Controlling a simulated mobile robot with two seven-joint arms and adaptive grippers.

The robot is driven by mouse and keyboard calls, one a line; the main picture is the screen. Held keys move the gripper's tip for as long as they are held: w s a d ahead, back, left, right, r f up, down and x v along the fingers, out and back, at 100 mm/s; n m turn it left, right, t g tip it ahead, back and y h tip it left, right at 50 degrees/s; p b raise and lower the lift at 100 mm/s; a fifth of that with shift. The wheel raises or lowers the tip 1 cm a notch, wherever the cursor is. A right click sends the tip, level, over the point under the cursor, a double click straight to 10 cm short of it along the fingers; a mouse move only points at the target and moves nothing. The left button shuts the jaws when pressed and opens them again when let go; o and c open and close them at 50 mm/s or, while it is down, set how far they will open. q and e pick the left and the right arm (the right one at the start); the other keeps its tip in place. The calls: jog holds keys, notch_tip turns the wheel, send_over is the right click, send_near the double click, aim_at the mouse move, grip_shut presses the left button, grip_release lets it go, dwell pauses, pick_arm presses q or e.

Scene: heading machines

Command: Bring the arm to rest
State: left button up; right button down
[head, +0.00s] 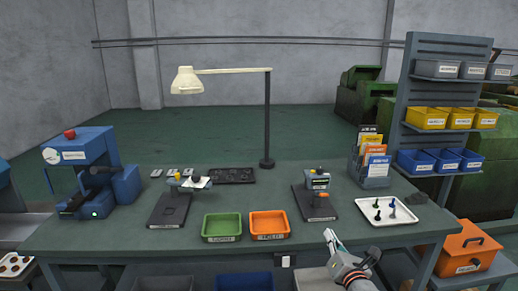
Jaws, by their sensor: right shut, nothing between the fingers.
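My right gripper (331,238) comes in from the bottom of the head view, just right of the middle. It is shut and empty, with its fingers pointing up and to the left over the front edge of the green workbench (390,235). It is apart from the orange tray to its left and the white tray to its right. My left gripper is not in the head view.
A green tray (221,227) and an orange tray (269,225) stand near the front edge. A blue machine (90,170) stands at the left, a lamp (267,120) behind, a folder holder (371,172) and white tray (417,216) at the right.

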jog(key=s+a+f+m+g, duration=0.1)
jog(key=s+f+m+g, duration=0.1)
jog(key=s+f+m, duration=0.6)
jog(key=s+a+f+m+g, duration=0.1)
jog(key=s+f+m, duration=0.7)
jog(key=s, duration=0.9)
jog(key=s+a+f+m+g, duration=0.1)
jog(key=s+f+m+g, duration=0.3)
jog(key=s+f+m, duration=0.5)
jog(key=s+m, duration=0.2)
jog(key=s, duration=0.2)
jog(key=shift+s+y, duration=0.25)
jog(key=shift+y, duration=0.15)
